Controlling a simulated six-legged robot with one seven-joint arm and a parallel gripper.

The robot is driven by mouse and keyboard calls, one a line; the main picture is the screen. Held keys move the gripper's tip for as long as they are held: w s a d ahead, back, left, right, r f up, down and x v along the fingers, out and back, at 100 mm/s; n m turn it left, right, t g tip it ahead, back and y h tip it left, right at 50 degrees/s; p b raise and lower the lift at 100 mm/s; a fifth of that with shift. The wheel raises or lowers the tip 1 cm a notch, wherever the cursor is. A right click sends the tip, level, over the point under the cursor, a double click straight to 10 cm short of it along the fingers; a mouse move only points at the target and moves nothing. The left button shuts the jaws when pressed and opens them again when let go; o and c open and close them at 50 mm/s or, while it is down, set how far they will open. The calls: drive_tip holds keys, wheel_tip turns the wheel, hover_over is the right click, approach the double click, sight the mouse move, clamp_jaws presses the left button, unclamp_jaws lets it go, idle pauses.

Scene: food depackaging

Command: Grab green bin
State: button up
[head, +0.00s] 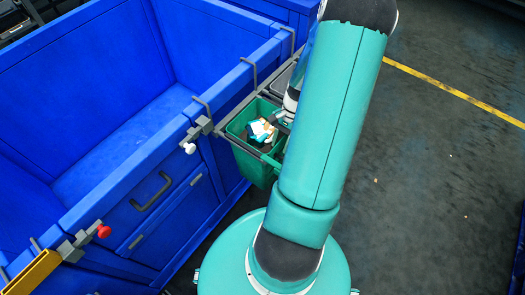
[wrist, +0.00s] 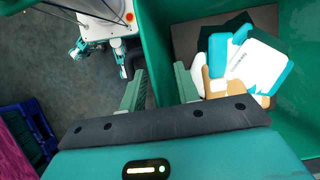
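The green bin (head: 250,166) hangs on a rack at the side of the large blue container in the head view. It holds several white, teal and tan packages (head: 261,130). My gripper (head: 279,119) is at the bin's right side, partly hidden by my arm. In the wrist view, the bin (wrist: 185,16) fills the upper right, with the packages (wrist: 238,64) inside. My gripper's two fingers (wrist: 160,88) are apart, one outside and one inside the bin's near wall, with the rim between them. Whether they touch the wall is unclear.
The large blue container (head: 150,150) stands to the left, with grey hooks and clamps along its rim. A grey bin (head: 282,80) sits behind the green one. Dark floor (head: 440,170) with a yellow line is open at the right.

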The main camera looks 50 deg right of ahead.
drive_tip(key=shift+f, duration=0.1)
drive_tip(key=shift+c, duration=0.2)
clamp_jaws()
drive_tip(key=shift+s+a, duration=0.1)
idle(1.3)
